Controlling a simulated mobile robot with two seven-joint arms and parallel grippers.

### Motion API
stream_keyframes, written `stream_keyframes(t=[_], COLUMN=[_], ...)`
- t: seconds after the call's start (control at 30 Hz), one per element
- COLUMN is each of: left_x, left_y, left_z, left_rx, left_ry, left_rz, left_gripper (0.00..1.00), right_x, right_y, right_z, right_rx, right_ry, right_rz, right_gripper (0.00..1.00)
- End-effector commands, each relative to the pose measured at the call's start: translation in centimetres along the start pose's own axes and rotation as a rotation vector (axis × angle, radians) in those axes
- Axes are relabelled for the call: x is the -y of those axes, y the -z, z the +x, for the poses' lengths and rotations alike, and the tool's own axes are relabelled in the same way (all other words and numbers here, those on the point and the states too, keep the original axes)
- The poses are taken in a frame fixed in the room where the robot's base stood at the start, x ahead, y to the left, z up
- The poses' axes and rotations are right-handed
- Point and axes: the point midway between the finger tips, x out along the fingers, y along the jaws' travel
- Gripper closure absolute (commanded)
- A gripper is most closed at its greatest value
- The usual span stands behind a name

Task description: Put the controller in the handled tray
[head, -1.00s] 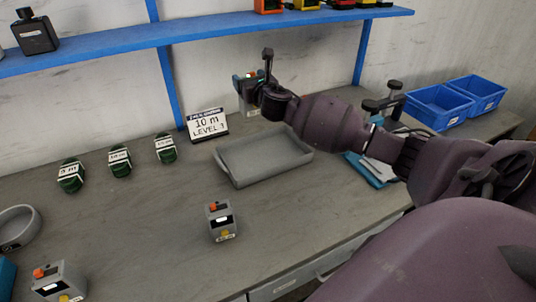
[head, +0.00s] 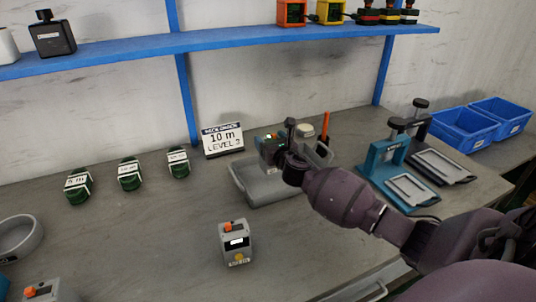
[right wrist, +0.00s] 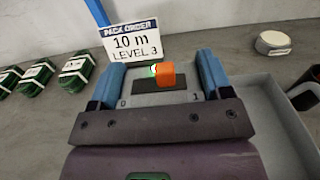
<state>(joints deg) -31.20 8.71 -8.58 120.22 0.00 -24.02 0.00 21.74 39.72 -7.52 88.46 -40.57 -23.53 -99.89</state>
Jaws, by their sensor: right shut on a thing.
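My right gripper (head: 280,150) is shut on the controller (head: 268,146), a grey box with an orange switch and a green light. In the right wrist view the controller (right wrist: 160,88) sits between the two blue fingers of the gripper (right wrist: 157,80), its 0 and 1 marks showing. The grey handled tray (head: 252,192) lies on the bench under and around the gripper in the head view, partly hidden by my arm. In the right wrist view the tray (right wrist: 283,120) shows at the right. The gap between controller and tray is hard to judge. My left gripper is out of view.
A "10 m LEVEL 3" sign (head: 222,140) stands behind the tray. Several green coils (head: 130,174) lie left. A grey box with an orange switch (head: 236,243) stands in front.

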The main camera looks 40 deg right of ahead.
Motion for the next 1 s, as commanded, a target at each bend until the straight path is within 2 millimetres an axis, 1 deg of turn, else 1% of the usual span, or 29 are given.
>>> stream_keyframes(t=[0.13,0.3,0.37,0.43,0.67,0.83,0.87,1.0], left_x=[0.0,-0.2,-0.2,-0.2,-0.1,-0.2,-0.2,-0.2], left_y=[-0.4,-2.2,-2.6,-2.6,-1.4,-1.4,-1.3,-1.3], left_z=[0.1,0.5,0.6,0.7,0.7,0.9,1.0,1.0], left_rx=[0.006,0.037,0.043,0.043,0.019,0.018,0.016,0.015], left_ry=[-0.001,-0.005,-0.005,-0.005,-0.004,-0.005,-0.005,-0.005], left_rz=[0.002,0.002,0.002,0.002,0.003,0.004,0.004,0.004], left_gripper=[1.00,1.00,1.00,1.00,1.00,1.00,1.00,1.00], right_x=[-0.1,-0.1,-0.1,0.0,0.0,0.0,0.0,0.0], right_y=[0.9,3.8,4.4,4.6,4.2,4.7,4.7,4.5], right_z=[0.0,-0.1,0.0,0.0,0.0,0.0,0.0,0.0], right_rx=[-0.001,-0.007,-0.006,-0.003,0.002,0.000,0.000,0.001], right_ry=[-0.001,-0.001,0.000,0.000,0.000,-0.001,-0.001,-0.001], right_rz=[0.000,0.001,0.001,-0.001,-0.001,-0.001,0.000,0.000], right_gripper=[0.55,0.55,0.55,0.55,0.55,0.55,0.25,0.03])
